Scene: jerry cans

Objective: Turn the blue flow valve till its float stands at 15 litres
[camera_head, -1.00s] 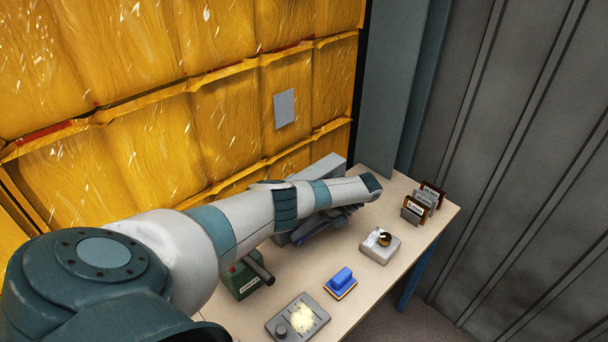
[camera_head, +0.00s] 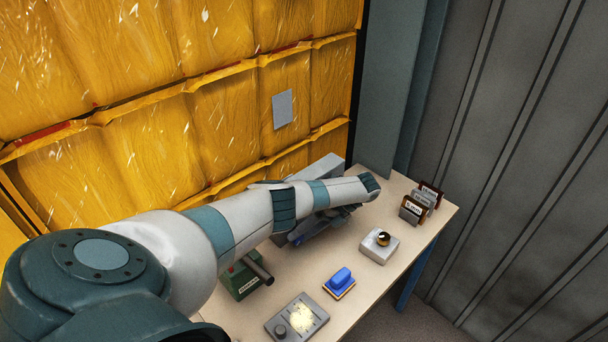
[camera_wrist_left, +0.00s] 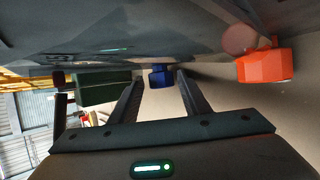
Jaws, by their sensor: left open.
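A blue valve knob (camera_wrist_left: 160,77) shows in the left wrist view, under the edge of a dark grey panel (camera_wrist_left: 130,40). My left gripper (camera_wrist_left: 160,88) is open, with one finger on each side of the blue knob in the picture. I cannot tell whether the fingers touch it. In the head view my left gripper (camera_head: 318,226) is at the front of a grey unit (camera_head: 326,166), mostly hidden under my forearm. The float and its litre scale cannot be made out. My right gripper is in neither view.
An orange knob (camera_wrist_left: 265,66) is right of the fingers, a green box (camera_wrist_left: 100,88) left. On the table (camera_head: 345,315) are a blue block (camera_head: 341,279), a white box with a round knob (camera_head: 380,246), a grey panel box (camera_head: 297,320), a green device (camera_head: 240,281) and small labelled cards (camera_head: 412,211).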

